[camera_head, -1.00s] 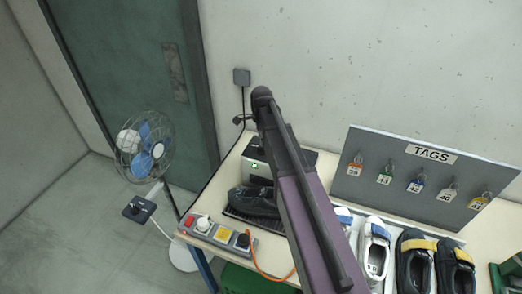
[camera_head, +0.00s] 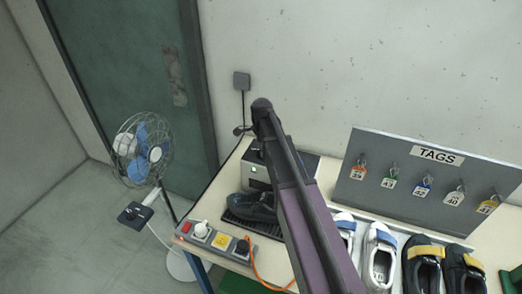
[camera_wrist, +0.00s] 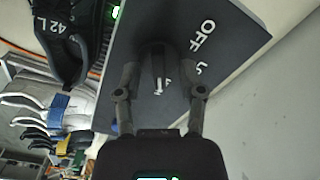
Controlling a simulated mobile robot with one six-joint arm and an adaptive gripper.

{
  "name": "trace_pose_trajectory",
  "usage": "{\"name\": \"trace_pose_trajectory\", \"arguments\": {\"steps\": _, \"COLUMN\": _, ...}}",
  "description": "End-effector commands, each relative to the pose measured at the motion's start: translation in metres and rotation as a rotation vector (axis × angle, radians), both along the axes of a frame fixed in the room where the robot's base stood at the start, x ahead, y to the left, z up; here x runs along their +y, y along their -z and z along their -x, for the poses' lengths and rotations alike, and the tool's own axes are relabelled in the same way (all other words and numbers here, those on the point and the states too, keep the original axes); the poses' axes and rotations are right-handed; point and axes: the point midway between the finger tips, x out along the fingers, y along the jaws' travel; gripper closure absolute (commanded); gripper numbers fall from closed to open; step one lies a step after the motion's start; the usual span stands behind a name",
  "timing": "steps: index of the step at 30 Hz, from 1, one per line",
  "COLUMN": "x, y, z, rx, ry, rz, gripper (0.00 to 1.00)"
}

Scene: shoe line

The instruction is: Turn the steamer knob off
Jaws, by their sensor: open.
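A black knob (camera_wrist: 153,62) sits on this panel. A white mark shows at its lower end, not at OFF. My gripper (camera_wrist: 158,82) is open, with one finger on each side of the knob. I cannot tell whether the fingers touch it. The gripper is hidden in the head view.
A black shoe (camera_head: 250,205) sits before the steamer. A power strip (camera_head: 220,241) with an orange cable lies at the bench's front left. Several shoes (camera_head: 425,265) and a TAGS board (camera_head: 425,180) stand right. A fan (camera_head: 143,150) stands left.

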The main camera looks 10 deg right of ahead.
Motion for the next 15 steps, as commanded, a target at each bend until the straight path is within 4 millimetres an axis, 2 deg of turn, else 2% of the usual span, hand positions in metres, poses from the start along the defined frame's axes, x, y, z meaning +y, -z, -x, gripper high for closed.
{"name": "trace_pose_trajectory", "arguments": {"steps": 1, "x": -0.0001, "y": -0.0001, "z": 0.0000, "rx": 0.000, "ry": 0.000, "rz": 0.000, "gripper": 0.49}}
{"name": "trace_pose_trajectory", "arguments": {"steps": 2, "x": -0.0001, "y": -0.0001, "z": 0.0000, "rx": 0.000, "ry": 0.000, "rz": 0.000, "gripper": 0.54}}
{"name": "trace_pose_trajectory", "arguments": {"steps": 6, "x": -0.0002, "y": 0.0000, "z": 0.0000, "rx": 0.000, "ry": 0.000, "rz": 0.000, "gripper": 0.96}}
{"name": "trace_pose_trajectory", "arguments": {"steps": 7, "x": -0.0002, "y": 0.0000, "z": 0.0000, "rx": 0.000, "ry": 0.000, "rz": 0.000, "gripper": 1.00}}
{"name": "trace_pose_trajectory", "arguments": {"steps": 15, "x": -0.0003, "y": 0.0000, "z": -0.0003, "rx": -0.001, "ry": -0.002, "rz": 0.000, "gripper": 1.00}}
